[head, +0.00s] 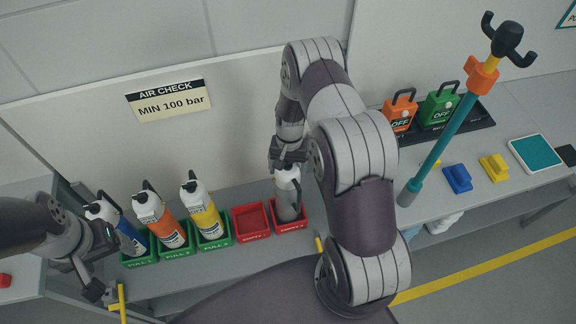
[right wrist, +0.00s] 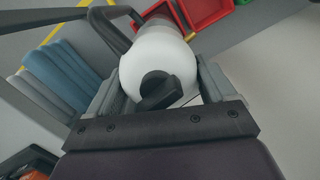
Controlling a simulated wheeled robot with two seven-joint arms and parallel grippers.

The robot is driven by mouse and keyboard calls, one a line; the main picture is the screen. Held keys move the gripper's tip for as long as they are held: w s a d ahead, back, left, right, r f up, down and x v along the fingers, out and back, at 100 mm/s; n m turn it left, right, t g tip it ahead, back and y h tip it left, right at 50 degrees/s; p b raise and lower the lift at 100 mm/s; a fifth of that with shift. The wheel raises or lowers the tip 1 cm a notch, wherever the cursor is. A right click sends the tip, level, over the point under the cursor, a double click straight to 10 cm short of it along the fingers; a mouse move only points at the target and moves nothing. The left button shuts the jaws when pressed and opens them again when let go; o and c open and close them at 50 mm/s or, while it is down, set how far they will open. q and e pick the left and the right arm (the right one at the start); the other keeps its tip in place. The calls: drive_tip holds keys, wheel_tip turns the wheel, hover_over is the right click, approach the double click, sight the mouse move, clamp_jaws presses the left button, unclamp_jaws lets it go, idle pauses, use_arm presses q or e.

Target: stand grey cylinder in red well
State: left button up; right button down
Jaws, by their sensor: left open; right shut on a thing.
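The grey cylinder (head: 288,200), with a white top and dark valve, is upright at the right-hand red well (head: 291,227). Its lower end appears inside that well's rim; I cannot tell whether it touches the floor. My right gripper (head: 288,160) is shut on its white top, which shows between the fingers in the right wrist view (right wrist: 158,62). Another red well (head: 250,222) to its left is empty. My left gripper (head: 100,268) is open and empty at the left, in front of the blue cylinder.
Blue (head: 130,238), orange (head: 165,228) and yellow (head: 207,217) cylinders stand in green wells on the left. A teal pole (head: 440,145), orange and green OFF blocks (head: 399,115), and blue and yellow pieces (head: 457,179) are on the right. The wall is close behind.

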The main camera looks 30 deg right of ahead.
drive_tip(key=shift+w, duration=0.1)
unclamp_jaws()
drive_tip(key=shift+s, duration=0.25)
drive_tip(key=shift+w+r, duration=0.15)
drive_tip(key=shift+r, duration=0.15)
wheel_tip(320, 180, up, 12)
drive_tip(key=b, duration=0.2)
drive_tip(key=shift+w+d, duration=0.45)
